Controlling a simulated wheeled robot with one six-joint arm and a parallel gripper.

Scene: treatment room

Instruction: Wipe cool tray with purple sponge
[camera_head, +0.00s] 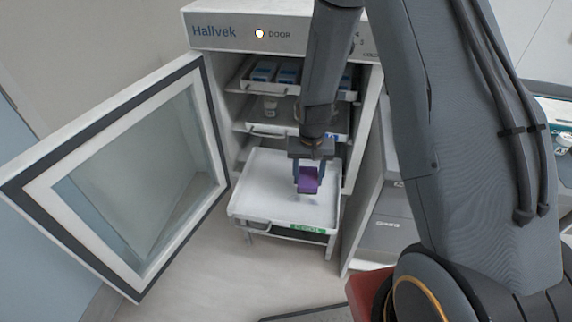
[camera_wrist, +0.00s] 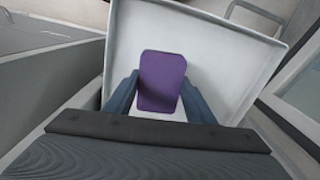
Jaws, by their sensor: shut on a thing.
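The purple sponge (camera_head: 308,180) is between the fingers of my gripper (camera_head: 308,176), which is shut on it. In the wrist view the sponge (camera_wrist: 162,81) shows between the two blue-grey fingers of my gripper (camera_wrist: 161,95). The cool tray (camera_head: 270,205) is a white, shallow tray with a green label on its front edge, pulled out of the cabinet. The sponge is over the tray's right half. I cannot tell whether the sponge touches the tray floor. The white tray (camera_wrist: 215,50) fills much of the wrist view.
The cabinet's glass door (camera_head: 150,180) stands wide open at left. A grey drawer unit (camera_head: 390,222) stands right of the tray.

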